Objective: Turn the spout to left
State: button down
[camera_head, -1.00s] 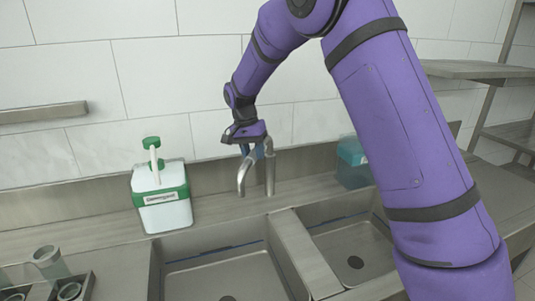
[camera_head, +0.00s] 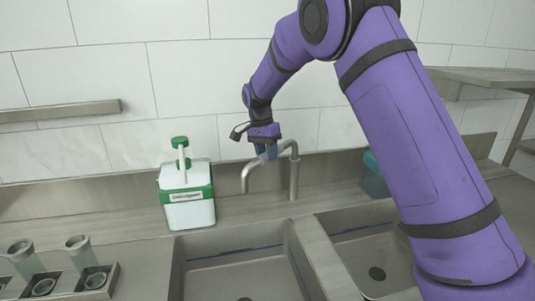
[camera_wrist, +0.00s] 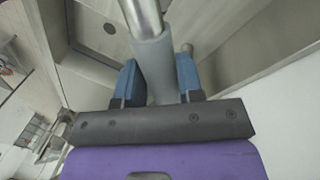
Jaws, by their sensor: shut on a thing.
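The metal spout (camera_head: 247,173) rises from an upright post (camera_head: 293,177) behind the sinks. It reaches left from the post and its outlet hangs down near the left sink's back edge. My gripper (camera_head: 266,152) is over the spout's upper arm, coming down from above. In the wrist view the spout's grey tube (camera_wrist: 152,58) runs between the two blue fingers of my gripper (camera_wrist: 158,78), which is shut on it. The grip hides part of the tube in the head view.
A white and green soap dispenser (camera_head: 187,200) stands left of the spout with a gap between. A left sink (camera_head: 235,272) and a right sink (camera_head: 375,245) lie in front. A teal container (camera_head: 373,176) is behind my arm. Cups (camera_head: 78,250) stand in a rack at lower left.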

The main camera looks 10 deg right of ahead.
jog(key=c, duration=0.8)
grip_release()
jog(key=shift+w, duration=0.15)
jog(key=r, duration=0.3)
jog(key=w+a+r, duration=0.1)
jog(key=r, duration=0.6)
jog(key=shift+w+a+r, duration=0.25)
jog(key=shift+w+r, duration=0.05)
jog(key=shift+r, duration=0.05)
